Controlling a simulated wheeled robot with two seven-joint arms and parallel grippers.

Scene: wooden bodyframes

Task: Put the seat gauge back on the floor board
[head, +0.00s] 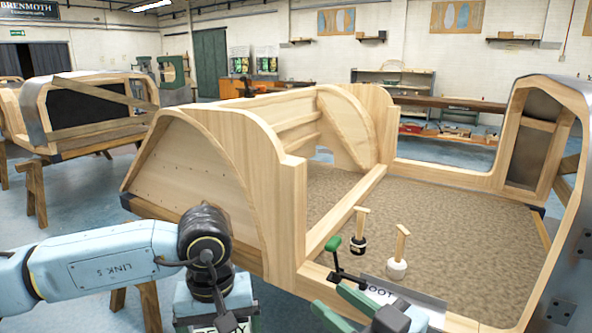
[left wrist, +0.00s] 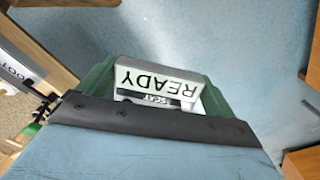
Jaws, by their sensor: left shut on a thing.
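My left gripper (head: 215,306) is low beside the near left of the wooden bodyframe. In the left wrist view it is shut on a white labelled piece (left wrist: 158,78), with READY and a smaller dark label upside down. The brown floor board (head: 450,230) lies inside the frame. Two small upright wooden-topped pieces stand at its near edge: a dark-based one (head: 360,228) and a white-based one (head: 399,256). My right gripper (head: 329,295) appears open and empty near the frame's front rail.
A green-handled clamp (head: 334,243) and a plate lettered FOOT (head: 412,299) are at the frame's front edge. The curved wooden side panel (head: 245,180) rises between my left gripper and the floor board. Much of the floor board is clear.

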